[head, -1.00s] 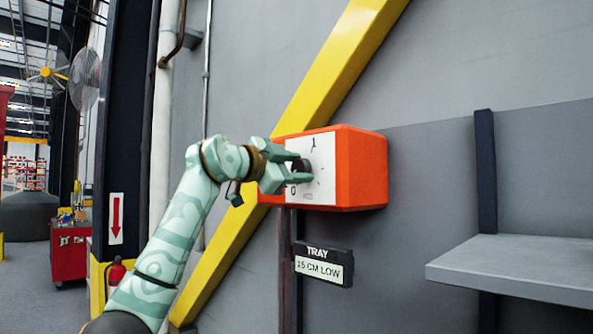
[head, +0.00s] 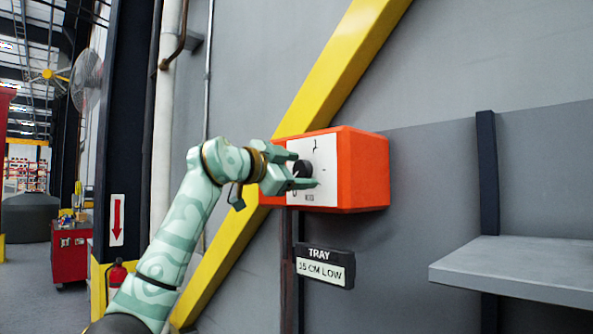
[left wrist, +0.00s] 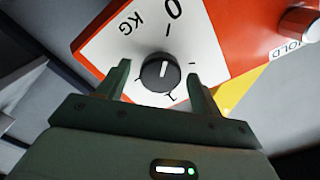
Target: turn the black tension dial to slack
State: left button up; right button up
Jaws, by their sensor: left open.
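The black dial (head: 302,167) sits on the white face plate (head: 325,168) of an orange box (head: 362,170) on the wall. In the left wrist view the dial (left wrist: 160,72) is round, and its white pointer line points roughly up the picture. Ticks and letters, including "KG" and "0", surround it. My left gripper (head: 304,171) is open at the dial. In the left wrist view its two fingers (left wrist: 160,88) stand on either side of the dial, with gaps showing on both sides. A word for slack cannot be read. My right gripper is not in view.
A knob (left wrist: 299,24) beside a label ending in "OLD" sits on another side of the box. A tray sign (head: 325,268) hangs below the box. A grey shelf (head: 520,268) juts out at right. A yellow diagonal beam (head: 340,70) runs behind the box.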

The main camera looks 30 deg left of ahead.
pick_arm(q)
jog(key=shift+s, duration=0.1)
jog(key=shift+s, duration=0.3)
jog(key=b+v, duration=0.4)
jog(key=v, duration=1.1)
jog(key=shift+s+a, duration=0.2)
jog(key=shift+a, duration=0.05)
